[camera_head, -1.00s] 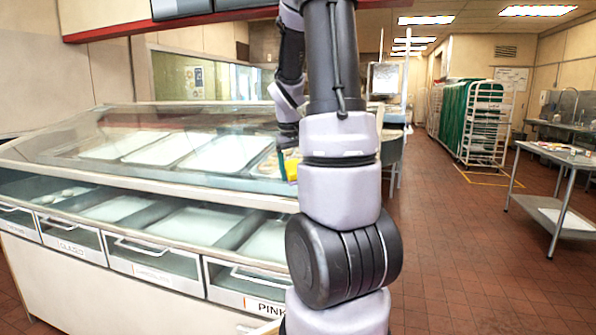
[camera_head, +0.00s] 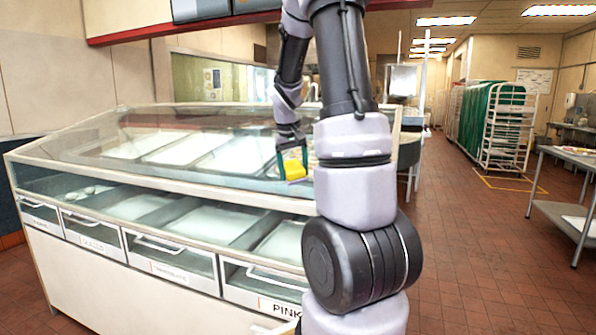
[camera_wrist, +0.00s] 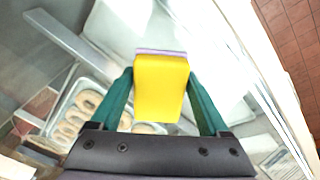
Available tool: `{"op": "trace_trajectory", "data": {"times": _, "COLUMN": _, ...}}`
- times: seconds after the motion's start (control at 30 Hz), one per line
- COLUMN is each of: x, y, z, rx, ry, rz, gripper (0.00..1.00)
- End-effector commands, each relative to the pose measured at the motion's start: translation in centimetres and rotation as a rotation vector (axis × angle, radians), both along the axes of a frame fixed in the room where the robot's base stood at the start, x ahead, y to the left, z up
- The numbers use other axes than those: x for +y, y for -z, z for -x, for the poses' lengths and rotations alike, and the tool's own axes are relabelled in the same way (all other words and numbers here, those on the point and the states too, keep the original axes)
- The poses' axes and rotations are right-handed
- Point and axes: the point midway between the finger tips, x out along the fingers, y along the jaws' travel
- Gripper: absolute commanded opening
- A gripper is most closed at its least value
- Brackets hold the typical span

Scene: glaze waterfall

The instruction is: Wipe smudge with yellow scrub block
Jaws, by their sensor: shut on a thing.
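The yellow scrub block (camera_head: 294,171) is in my gripper (camera_head: 292,160), above the sloping glass top of the display counter (camera_head: 100,150). In the wrist view the block (camera_wrist: 160,90) shows a yellow body with a thin purple layer at its far end. The green fingers of my gripper (camera_wrist: 158,78) are shut on its two sides. I cannot make out a smudge on the glass in either view. I cannot tell whether the block touches the glass.
Trays of ring doughnuts (camera_wrist: 72,118) lie under the glass. Labelled drawers (camera_head: 165,260) line the counter's front. A metal table (camera_head: 575,205) and a white rack (camera_head: 508,135) stand at the right. The red tiled floor (camera_head: 470,260) between is clear.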

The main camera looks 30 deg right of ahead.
Motion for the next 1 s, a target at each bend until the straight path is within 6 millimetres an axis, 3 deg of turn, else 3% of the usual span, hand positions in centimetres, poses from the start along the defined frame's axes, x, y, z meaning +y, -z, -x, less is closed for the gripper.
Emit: {"op": "trace_trajectory", "data": {"times": 1.0, "x": 4.1, "y": 0.2, "z": -5.2, "rx": 0.002, "ry": -0.002, "rz": 0.0, "gripper": 0.18}}
